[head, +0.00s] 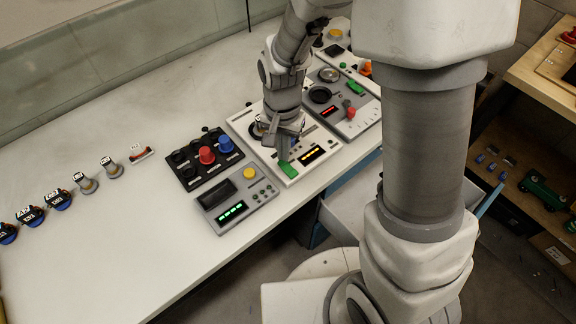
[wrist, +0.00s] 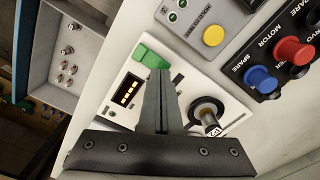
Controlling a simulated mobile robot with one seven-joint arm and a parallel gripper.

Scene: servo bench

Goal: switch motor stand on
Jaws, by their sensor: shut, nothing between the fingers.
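A white panel (head: 247,127) on the bench bears a green rocker-like switch (head: 287,169) and a lit amber display (head: 312,154). In the wrist view the green switch (wrist: 152,56) lies just beyond my fingertips, with the amber display (wrist: 128,90) to its lower left. A round black socket with a pale labelled part (wrist: 207,112) is on the same panel. My gripper (head: 284,154) is over this panel; in the wrist view its fingers (wrist: 159,73) are shut together and empty. They partly cover the switch; whether they touch it I cannot tell. I cannot read the panel's own label.
A black panel (head: 184,173) with red and blue knobs and "MOTOR" and "SPARE" labels is to the left. A grey panel (head: 263,199) has a yellow button and green display. Another grey panel (head: 366,119) stands right. Several small labelled parts line the left bench.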

